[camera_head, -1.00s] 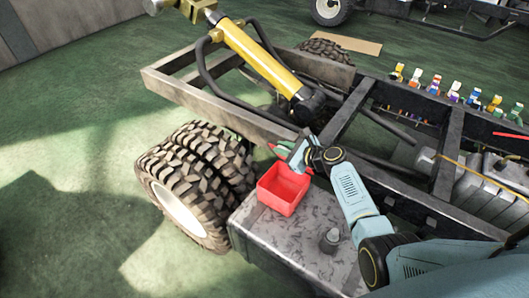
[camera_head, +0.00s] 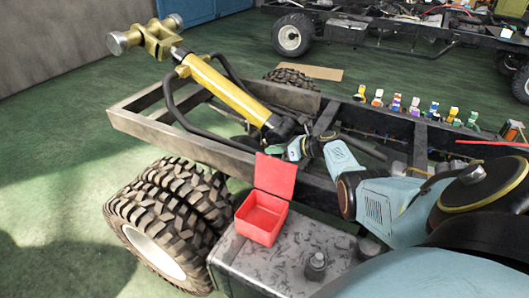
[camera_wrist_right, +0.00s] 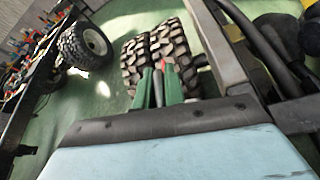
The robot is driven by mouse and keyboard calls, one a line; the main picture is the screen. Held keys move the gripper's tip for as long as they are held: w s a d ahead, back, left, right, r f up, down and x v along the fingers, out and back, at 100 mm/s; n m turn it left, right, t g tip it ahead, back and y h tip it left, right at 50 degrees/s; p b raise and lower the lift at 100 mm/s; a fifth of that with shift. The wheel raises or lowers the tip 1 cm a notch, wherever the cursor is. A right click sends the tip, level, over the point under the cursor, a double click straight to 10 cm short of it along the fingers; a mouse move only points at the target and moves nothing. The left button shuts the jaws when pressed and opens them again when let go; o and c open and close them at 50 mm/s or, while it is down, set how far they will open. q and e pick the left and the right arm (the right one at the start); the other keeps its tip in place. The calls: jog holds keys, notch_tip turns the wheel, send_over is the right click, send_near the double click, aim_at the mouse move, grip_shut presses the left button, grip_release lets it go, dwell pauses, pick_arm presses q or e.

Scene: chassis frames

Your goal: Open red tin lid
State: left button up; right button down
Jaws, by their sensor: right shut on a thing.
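The red tin (camera_head: 262,222) stands on a grey metal box beside the wheels in the head view, its inside open to view. Its red lid (camera_head: 275,175) stands up at the tin's back edge, tilted a little. My right gripper (camera_head: 282,150) is at the lid's upper edge, from behind and to the right, and is shut on it; the contact is partly hidden. In the right wrist view the green fingers (camera_wrist_right: 158,85) are close together, with a small bit of red at their tips. My left gripper is not in view.
The grey metal box (camera_head: 240,265) has dark caps (camera_head: 316,265) on top, near my right arm. The chassis rail (camera_head: 190,145) and yellow cylinder (camera_head: 230,90) lie behind the tin. Large tyres (camera_head: 170,210) stand at left. Green floor is clear further left.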

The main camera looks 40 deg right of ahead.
jog(key=shift+f, duration=0.2)
jog(key=c, duration=1.5)
grip_release()
jog(key=shift+r, duration=0.1)
jog(key=shift+d, duration=0.1)
jog(key=p+v, duration=0.4)
jog(key=v, duration=0.9)
jog(key=shift+d, duration=0.1)
